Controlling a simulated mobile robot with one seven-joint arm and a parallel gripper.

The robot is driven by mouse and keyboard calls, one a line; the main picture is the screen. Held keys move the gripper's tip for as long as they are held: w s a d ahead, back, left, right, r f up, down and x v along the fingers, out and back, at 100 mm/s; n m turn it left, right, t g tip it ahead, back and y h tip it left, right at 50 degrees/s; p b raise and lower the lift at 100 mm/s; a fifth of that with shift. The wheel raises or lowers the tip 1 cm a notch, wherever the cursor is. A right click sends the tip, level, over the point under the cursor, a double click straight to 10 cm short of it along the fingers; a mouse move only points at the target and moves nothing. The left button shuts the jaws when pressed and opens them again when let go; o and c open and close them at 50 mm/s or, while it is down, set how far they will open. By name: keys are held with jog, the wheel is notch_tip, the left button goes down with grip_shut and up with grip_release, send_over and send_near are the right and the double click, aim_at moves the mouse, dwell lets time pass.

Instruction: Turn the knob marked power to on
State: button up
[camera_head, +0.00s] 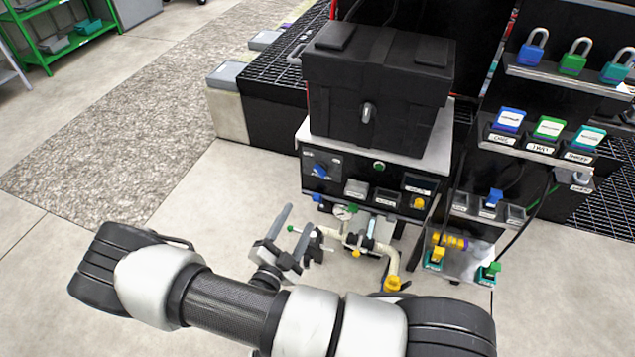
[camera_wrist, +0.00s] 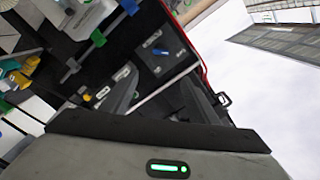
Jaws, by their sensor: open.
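A blue knob (camera_head: 320,171) sits at the left end of the black control panel (camera_head: 340,187) below the black box. Its label is too small to read. A blue knob on a dark panel, likely the same one, shows in the wrist view (camera_wrist: 160,52). My gripper (camera_head: 298,220) is open and empty, with its two grey fingers apart. In the head view it appears below and left of the knob, clear of it.
A black box (camera_head: 378,85) stands above the panel. A pipe manifold with a gauge (camera_head: 344,212) is just right of my gripper. Open floor (camera_head: 180,230) lies to the left.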

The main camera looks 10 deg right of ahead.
jog(key=b, duration=0.2)
send_near(320, 173)
jog(key=shift+n, duration=0.3)
jog(key=x, duration=0.8)
jog(key=shift+s, duration=0.1)
jog(key=c, duration=1)
